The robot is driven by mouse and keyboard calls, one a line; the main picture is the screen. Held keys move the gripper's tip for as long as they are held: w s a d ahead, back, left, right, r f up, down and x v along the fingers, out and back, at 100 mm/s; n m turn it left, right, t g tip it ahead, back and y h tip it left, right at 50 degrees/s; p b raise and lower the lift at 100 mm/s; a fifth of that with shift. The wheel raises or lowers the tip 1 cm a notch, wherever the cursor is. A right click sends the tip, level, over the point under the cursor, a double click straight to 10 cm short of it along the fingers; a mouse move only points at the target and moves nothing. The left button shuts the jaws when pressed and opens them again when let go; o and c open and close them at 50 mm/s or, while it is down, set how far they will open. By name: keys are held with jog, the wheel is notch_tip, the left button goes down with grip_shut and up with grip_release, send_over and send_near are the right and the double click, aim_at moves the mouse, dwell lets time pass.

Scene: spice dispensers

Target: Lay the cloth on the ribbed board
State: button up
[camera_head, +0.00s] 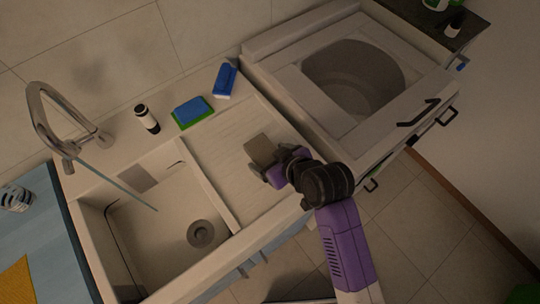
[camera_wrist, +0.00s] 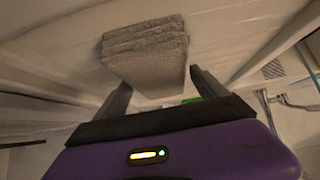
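The cloth is a thick, folded grey-beige block (camera_head: 261,150) at the tip of my gripper (camera_head: 268,172). Whether the cloth touches the board is unclear.
The sink basin (camera_head: 160,232) is left of the board. A counter with a round opening (camera_head: 355,78) is right. The board's left part is clear.

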jog(key=shift+r, duration=0.15)
jog(key=shift+s+d+r, duration=0.1)
jog(key=shift+r, duration=0.05)
jog(key=v, duration=1.1)
jog(key=shift+s+r+b, duration=0.2)
jog(key=shift+b, duration=0.15)
jog(key=shift+d, duration=0.15)
jog(key=s+d+f+m, duration=0.1)
jog(key=s+d+f+m+t, duration=0.1)
jog(key=s, duration=0.1)
jog(key=s+d+f+m+t+h, duration=0.1)
jog(key=s, duration=0.1)
jog(key=shift+s+d+f, duration=0.15)
jog(key=shift+s, duration=0.05)
jog(key=s+d+r+m+t+h, duration=0.2)
jog(key=s+d+r, duration=0.2)
jog(key=s, duration=0.5)
jog(key=s+d+r+m+t+h, duration=0.1)
jog(key=s+d+r, duration=0.4)
jog(key=s, duration=0.5)
jog(key=shift+d+m+t+h, duration=0.4)
jog(key=shift+d+t+h, duration=0.15)
jog(key=shift+t, duration=0.65)
